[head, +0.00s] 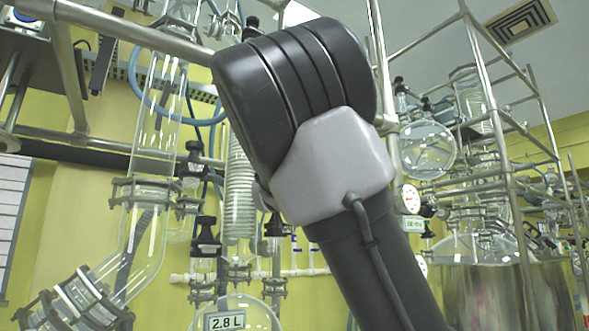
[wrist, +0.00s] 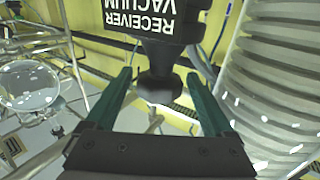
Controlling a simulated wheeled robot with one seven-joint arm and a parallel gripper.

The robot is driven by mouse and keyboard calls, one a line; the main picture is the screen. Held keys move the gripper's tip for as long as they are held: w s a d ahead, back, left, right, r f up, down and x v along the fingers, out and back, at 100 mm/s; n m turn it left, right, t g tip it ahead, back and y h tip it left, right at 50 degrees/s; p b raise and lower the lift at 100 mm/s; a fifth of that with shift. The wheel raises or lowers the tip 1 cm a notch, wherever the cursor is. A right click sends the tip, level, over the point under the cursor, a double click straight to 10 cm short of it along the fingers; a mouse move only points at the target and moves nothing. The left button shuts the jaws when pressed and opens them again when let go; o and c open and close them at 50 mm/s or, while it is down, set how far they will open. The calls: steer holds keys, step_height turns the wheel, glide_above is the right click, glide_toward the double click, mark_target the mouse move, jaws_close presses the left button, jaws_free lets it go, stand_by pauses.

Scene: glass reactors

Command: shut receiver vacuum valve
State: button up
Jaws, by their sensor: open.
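The receiver vacuum valve shows in the wrist view as a dark body with a black label (wrist: 140,18) reading "RECEIVER VACUUM" upside down. Its dark knob (wrist: 158,86) is below the label in the picture. My gripper (wrist: 159,77) is open, with one green finger on each side of the knob and visible gaps between. The fingers do not appear to touch it. In the head view my gripper is hidden behind my arm, and I cannot tell which dark knob there is this valve.
A ribbed glass coil (wrist: 275,95) stands close to the right finger in the wrist view. A round glass flask (wrist: 30,85) is at the left. In the head view, a glass column (head: 155,120), a 2.8 L vessel (head: 255,312) and metal frame bars (head: 130,30) crowd around my arm.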

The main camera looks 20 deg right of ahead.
steer(key=shift+n+y, duration=0.7)
steer(key=shift+y, duration=0.4)
steer(key=shift+n+y, duration=1.3)
steer(key=shift+y, duration=0.7)
steer(key=shift+n+y, duration=0.8)
steer(key=shift+y, duration=0.4)
